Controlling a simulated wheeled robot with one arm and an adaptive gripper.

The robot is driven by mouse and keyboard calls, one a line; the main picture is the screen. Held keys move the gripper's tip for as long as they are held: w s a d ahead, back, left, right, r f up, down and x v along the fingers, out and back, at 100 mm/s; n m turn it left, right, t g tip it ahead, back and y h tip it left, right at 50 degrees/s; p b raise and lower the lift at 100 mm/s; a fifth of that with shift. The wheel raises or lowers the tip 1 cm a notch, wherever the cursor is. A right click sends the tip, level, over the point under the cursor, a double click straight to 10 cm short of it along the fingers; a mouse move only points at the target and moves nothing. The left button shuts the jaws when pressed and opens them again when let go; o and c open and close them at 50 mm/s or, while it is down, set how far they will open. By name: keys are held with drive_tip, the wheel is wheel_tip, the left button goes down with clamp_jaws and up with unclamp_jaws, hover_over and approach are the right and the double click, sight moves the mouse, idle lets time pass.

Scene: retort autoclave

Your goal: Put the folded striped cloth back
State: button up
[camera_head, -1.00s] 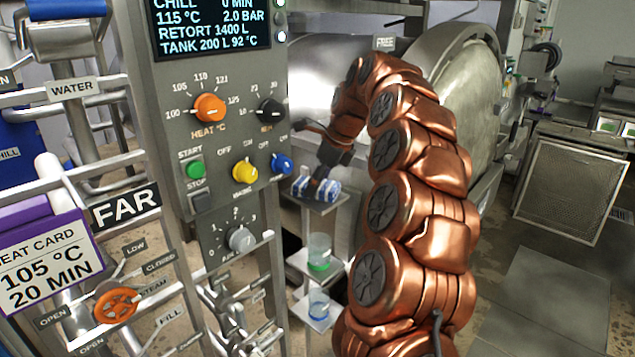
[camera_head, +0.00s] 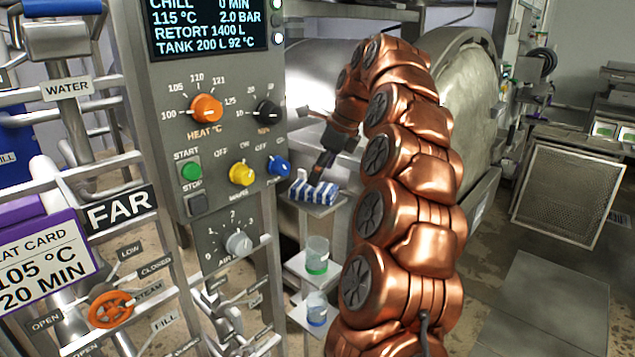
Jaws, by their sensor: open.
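The folded striped cloth (camera_head: 316,192), blue and white, lies on the small top shelf (camera_head: 318,210) of a stand to the right of the control panel. My gripper (camera_head: 318,172) is just above the cloth, pointing down, open, with its fingers dark and small in the picture. Whether a fingertip still touches the cloth cannot be told. My copper arm hides part of the scene to the right of the shelf.
The control panel (camera_head: 214,150) with its knobs stands close on the left of the shelf. A green-marked beaker (camera_head: 316,256) and a blue-marked beaker (camera_head: 317,309) stand on lower shelves. The large round retort door (camera_head: 462,110) is behind my arm. Floor is free at right.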

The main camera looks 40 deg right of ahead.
drive_tip(key=shift+v, duration=1.5)
drive_tip(key=p+v, duration=0.4)
drive_tip(key=v, duration=0.1)
